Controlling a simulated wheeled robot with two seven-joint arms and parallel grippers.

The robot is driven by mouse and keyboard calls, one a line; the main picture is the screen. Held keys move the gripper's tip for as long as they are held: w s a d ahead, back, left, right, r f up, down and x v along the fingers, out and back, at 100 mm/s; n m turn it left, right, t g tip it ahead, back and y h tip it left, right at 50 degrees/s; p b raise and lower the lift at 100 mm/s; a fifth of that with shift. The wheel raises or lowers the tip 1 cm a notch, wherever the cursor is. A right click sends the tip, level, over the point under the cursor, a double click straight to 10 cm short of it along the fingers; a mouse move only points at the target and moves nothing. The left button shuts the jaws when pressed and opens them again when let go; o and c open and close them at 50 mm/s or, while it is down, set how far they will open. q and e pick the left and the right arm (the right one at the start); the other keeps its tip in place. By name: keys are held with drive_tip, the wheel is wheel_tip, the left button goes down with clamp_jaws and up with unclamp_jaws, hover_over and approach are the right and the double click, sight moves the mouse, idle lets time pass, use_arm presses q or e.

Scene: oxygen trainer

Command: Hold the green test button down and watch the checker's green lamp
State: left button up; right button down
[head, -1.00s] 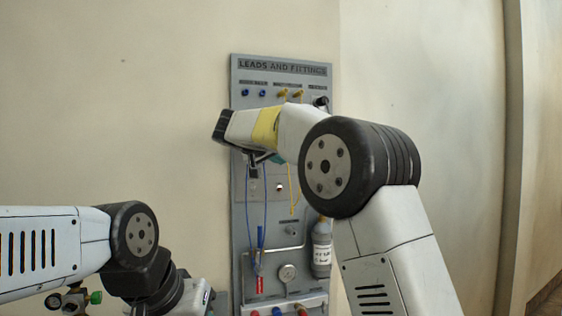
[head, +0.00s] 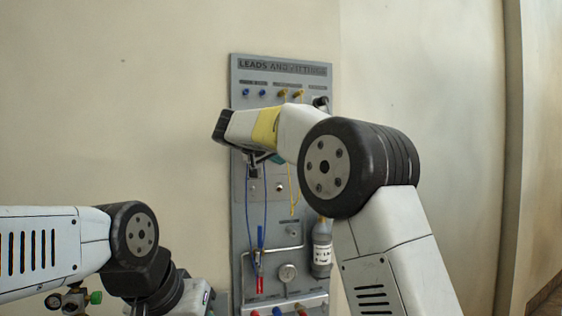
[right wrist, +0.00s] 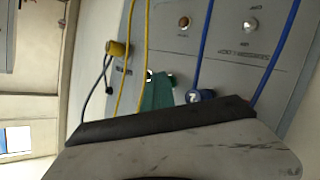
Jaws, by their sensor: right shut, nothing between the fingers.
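The grey panel (head: 238,215) hangs on the wall, its upper middle covered by my right arm. My right gripper (head: 254,172) is shut and empty, low in front of the panel beside the checker section. In the right wrist view the checker has a brownish-red round lamp (right wrist: 184,22) and a pale round lamp (right wrist: 250,22); neither shows a clear green glow. A teal-green part (right wrist: 157,92) sticks out behind the dark hand edge; I cannot tell whether it is the test button or is touched. My left arm is low at left, its gripper out of view.
Blue leads (right wrist: 205,50) and yellow leads (right wrist: 145,55) hang close around the hand. A valve with a green knob (head: 95,297) is at bottom left. The wall left of the panel is bare.

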drive_tip(key=shift+s+d, duration=0.25)
drive_tip(key=shift+s, duration=0.45)
drive_tip(key=shift+s+d, duration=0.25)
drive_tip(key=shift+s, duration=0.55)
drive_tip(key=shift+s+d, duration=0.3)
drive_tip(key=shift+s, duration=0.5)
drive_tip(key=shift+s+d, duration=0.25)
drive_tip(key=shift+s, duration=0.55)
